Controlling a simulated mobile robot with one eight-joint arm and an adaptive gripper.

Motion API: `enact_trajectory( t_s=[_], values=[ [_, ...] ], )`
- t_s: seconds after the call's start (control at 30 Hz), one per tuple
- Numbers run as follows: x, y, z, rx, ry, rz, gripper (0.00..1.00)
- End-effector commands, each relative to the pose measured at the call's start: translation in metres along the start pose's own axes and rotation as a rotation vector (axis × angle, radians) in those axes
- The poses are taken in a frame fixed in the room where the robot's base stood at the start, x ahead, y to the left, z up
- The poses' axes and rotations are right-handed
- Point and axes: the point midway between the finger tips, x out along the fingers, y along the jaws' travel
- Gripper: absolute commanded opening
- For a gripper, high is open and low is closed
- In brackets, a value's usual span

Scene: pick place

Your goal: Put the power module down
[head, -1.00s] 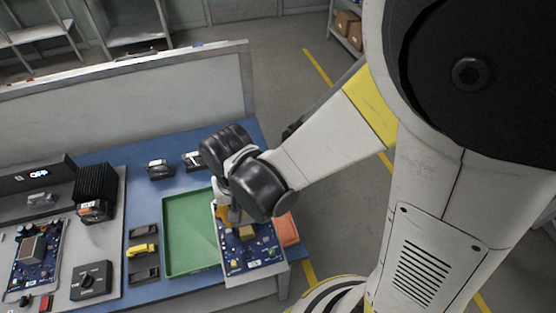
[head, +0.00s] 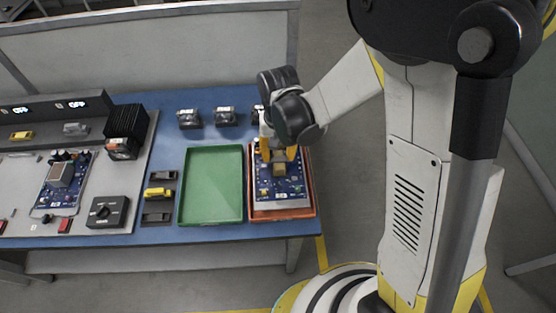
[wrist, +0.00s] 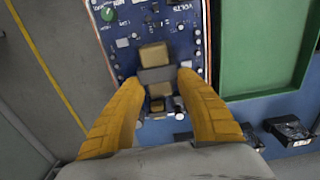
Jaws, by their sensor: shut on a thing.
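The power module, a blue circuit board on a pale plate (head: 281,185), is in or just above the red-orange tray (head: 312,211) at the bench's right end. My gripper (head: 279,157) is over the board's far half, its yellow fingers pointing down. In the wrist view my gripper (wrist: 157,76) is shut on a grey block in the middle of the power module (wrist: 125,58). A strip of the tray's red rim (wrist: 208,45) shows beside the board. I cannot tell whether the plate touches the tray floor.
An empty green tray (head: 212,190) stands just left of the red-orange tray. Left of it are dark holders with a yellow part (head: 157,192), and a grey panel with another blue board (head: 62,185). Dark modules (head: 189,118) stand behind. Floor lies open to the right.

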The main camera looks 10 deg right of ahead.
Motion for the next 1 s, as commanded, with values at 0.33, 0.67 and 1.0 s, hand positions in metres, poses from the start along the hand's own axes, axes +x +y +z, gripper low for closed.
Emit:
enact_trajectory(
  t_s=[0.33, 0.67, 1.0],
  values=[
    [0.038, 0.0, -0.001, 0.0, 0.0, 0.0, 0.0],
    [0.041, 0.0, -0.001, 0.0, 0.0, 0.0, 0.0],
    [0.043, 0.0, -0.001, 0.0, 0.0, 0.0, 0.61]
  ],
)
